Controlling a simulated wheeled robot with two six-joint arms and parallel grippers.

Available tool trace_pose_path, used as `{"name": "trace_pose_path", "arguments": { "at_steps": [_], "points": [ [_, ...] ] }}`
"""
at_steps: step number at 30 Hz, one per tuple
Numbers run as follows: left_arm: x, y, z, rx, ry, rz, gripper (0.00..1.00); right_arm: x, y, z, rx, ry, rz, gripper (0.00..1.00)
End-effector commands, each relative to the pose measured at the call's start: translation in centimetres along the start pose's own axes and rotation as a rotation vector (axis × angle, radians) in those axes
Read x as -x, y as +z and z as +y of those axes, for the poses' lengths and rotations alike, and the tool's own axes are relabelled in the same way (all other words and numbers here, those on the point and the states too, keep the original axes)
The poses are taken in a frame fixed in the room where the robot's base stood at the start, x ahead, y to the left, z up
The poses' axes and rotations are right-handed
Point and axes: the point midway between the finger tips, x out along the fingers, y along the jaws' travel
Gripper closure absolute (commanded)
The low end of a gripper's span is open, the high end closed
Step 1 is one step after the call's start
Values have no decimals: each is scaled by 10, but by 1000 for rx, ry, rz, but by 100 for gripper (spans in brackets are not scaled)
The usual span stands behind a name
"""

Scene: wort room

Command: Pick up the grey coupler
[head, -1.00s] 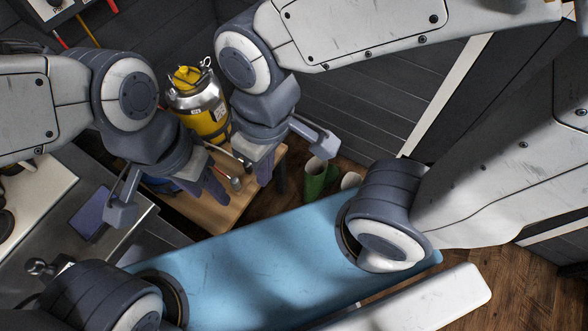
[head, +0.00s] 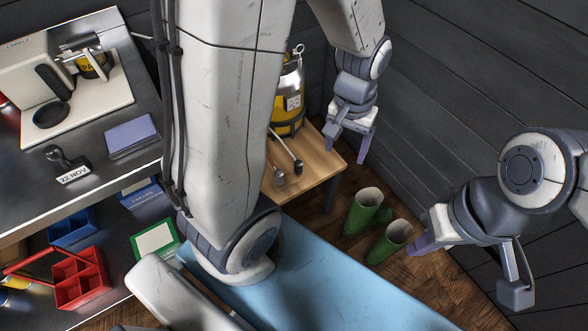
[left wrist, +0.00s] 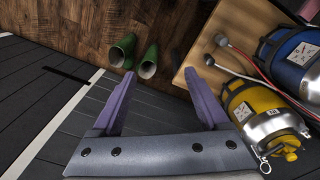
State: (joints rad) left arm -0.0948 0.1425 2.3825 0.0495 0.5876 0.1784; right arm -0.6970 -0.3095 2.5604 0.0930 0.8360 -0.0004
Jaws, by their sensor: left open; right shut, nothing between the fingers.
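Two small dark couplers lie close together on the wooden table in the head view, a nearer one (head: 279,179) and a farther one (head: 298,166), each on the end of a hose. In the left wrist view they are the upper coupler (left wrist: 221,40) and the lower coupler (left wrist: 209,60). I cannot tell for sure which is the grey one. My left gripper (head: 346,149) is open and empty, to the right of the couplers near the table's right edge; its fingers also show in the left wrist view (left wrist: 159,77). My right gripper (head: 422,247) is shut and empty, beside the green boots.
The wooden table (head: 318,160) holds a yellow keg (head: 287,100); a blue keg (left wrist: 296,52) stands beside it. Green boots (head: 362,212) stand on the floor. A steel bench (head: 100,170) at left carries a stamp (head: 66,164) and purple pad (head: 130,135). A red caddy (head: 80,282) is lower left.

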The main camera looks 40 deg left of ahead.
Motion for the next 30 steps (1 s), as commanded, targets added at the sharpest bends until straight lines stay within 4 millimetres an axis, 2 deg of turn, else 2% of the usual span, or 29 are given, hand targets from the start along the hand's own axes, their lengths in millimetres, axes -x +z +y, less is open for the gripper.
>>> {"name": "trace_pose_path", "arguments": {
  "at_steps": [1, 3, 6, 9, 12, 17, 24, 30],
  "points": [
    [-54, -17, -33, 136, -11, -11, 22, -36, 2, 3, 0, 0, 0, 100],
    [-97, -34, -74, 298, -21, -12, 22, -56, 3, 4, 0, 0, 0, 100],
    [-150, -46, -128, 499, -30, -10, 22, -80, 4, 6, 0, 0, 0, 100],
    [-189, -46, -170, 648, -36, -11, 22, -95, 5, 7, 0, 0, 1, 100],
    [-213, -43, -197, 741, -39, -10, 22, -104, 5, 8, 0, 0, 1, 100],
    [-236, -40, -212, 795, -41, -10, 22, -110, 6, 8, 0, 0, 1, 100],
    [-270, -40, -213, 794, -41, -10, 22, -118, 6, 9, 0, 0, 1, 100],
    [-286, -39, -214, 793, -41, -10, 22, -123, 6, 9, 0, 0, 1, 100]
  ]
}}
